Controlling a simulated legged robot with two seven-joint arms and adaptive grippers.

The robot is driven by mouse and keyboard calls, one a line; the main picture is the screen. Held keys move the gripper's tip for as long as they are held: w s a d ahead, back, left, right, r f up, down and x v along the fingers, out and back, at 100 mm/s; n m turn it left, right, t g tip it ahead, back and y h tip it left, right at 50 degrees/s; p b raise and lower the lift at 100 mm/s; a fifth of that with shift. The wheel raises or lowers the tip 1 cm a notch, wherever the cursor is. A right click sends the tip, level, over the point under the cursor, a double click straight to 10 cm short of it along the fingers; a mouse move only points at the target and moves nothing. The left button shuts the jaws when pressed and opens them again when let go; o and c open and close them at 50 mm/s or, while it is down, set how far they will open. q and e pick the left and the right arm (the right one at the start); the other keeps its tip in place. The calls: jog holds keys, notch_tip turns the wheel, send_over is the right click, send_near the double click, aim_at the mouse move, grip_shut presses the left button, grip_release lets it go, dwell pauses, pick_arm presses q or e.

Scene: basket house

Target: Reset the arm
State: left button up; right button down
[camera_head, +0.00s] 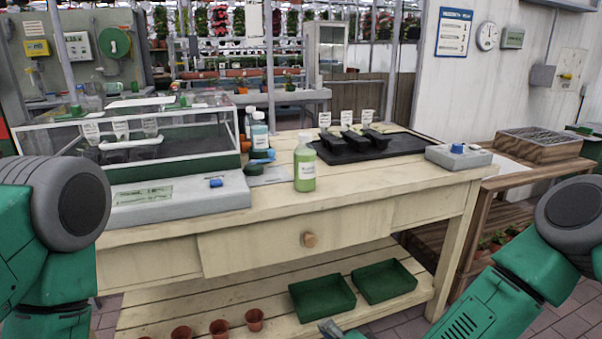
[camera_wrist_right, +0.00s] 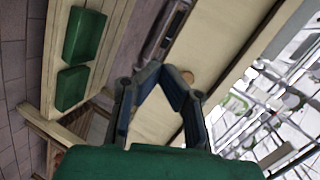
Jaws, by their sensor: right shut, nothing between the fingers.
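My right arm (camera_head: 495,300) is green with a dark grey joint and reaches in from the lower right in the head view. The tip of my right gripper (camera_head: 330,328) just shows at the bottom edge, in front of the table's lower shelf. In the right wrist view my right gripper (camera_wrist_right: 158,70) is shut with nothing between its fingertips; its finger links form a diamond shape. It is apart from the table. My left arm (camera_head: 50,240) is at the left edge of the head view, and its gripper is out of view.
The wooden table (camera_head: 380,195) stands ahead with a green-liquid bottle (camera_head: 305,165), a black tray (camera_head: 345,151) and a glass case (camera_head: 190,130). Green trays (camera_head: 322,297) and small pots (camera_head: 254,319) are on its lower shelf. A wooden bench (camera_head: 480,215) stands at right.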

jog(key=s+d+f+n+g+p, duration=0.25)
jog(key=s+f+n+g, duration=0.25)
jog(key=s, duration=0.7)
jog(key=s+d+n+g+h+p, duration=0.4)
jog(key=s+d+n+g+h, duration=0.1)
jog(key=s+d, duration=1.3)
jog(key=shift+s+d+n+g+h, duration=0.25)
jog(key=shift+d+n+g+h, duration=0.15)
jog(key=shift+d+g+h, duration=0.45)
jog(key=shift+a+r, duration=0.15)
jog(key=shift+a, duration=0.1)
jog(key=shift+d, duration=0.1)
